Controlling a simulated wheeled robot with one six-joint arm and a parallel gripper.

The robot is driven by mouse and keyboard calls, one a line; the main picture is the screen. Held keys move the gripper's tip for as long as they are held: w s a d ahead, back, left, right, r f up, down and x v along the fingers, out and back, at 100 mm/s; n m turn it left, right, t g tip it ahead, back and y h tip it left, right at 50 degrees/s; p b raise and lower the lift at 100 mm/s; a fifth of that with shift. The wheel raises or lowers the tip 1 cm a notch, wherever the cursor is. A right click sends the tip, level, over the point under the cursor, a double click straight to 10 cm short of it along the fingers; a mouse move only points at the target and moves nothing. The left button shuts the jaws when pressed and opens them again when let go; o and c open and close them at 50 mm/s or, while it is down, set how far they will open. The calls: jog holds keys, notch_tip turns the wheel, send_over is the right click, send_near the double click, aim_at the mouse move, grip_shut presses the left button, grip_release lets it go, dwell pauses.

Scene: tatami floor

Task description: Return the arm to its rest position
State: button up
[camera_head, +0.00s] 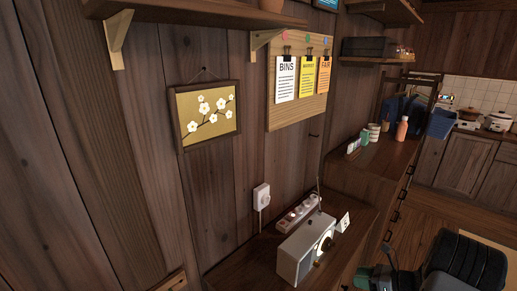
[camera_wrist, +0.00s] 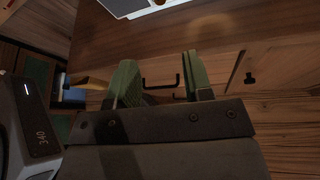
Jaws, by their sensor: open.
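My gripper (camera_wrist: 162,84) shows in the wrist view with its two green fingers apart and nothing between them. A dark drawer handle (camera_wrist: 161,80) on a brown wooden front appears in the gap beyond the fingers; I cannot tell how far off it is. In the head view the gripper cannot be made out with certainty.
A farther counter holds a pink bottle (camera_head: 402,128) and cups. Wooden floor (camera_head: 425,225) lies open at the right, near a black chair (camera_head: 465,265).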

jog(key=s+a+r+n+g+h, duration=0.4)
jog(key=s+a+n+g, duration=0.45)
jog(key=n, duration=0.45)
jog(key=s+a+r+n+t+h+p, duration=0.1)
jog(key=s+a+r+n+t+h, duration=0.1)
jog(key=a+r+n, duration=0.4)
jog(key=s+a+r+n+t+h+p, duration=0.1)
jog(key=s+a+r+n+t+h, duration=0.1)
jog(key=a+r+n, duration=0.5)
notch_tip(320, 180, up, 4)
jog(key=s+n+h, duration=0.1)
jog(key=n+h, duration=0.1)
jog(key=shift+s+h, duration=0.35)
jog(key=shift+h, duration=0.05)
jog(key=shift+d, duration=0.1)
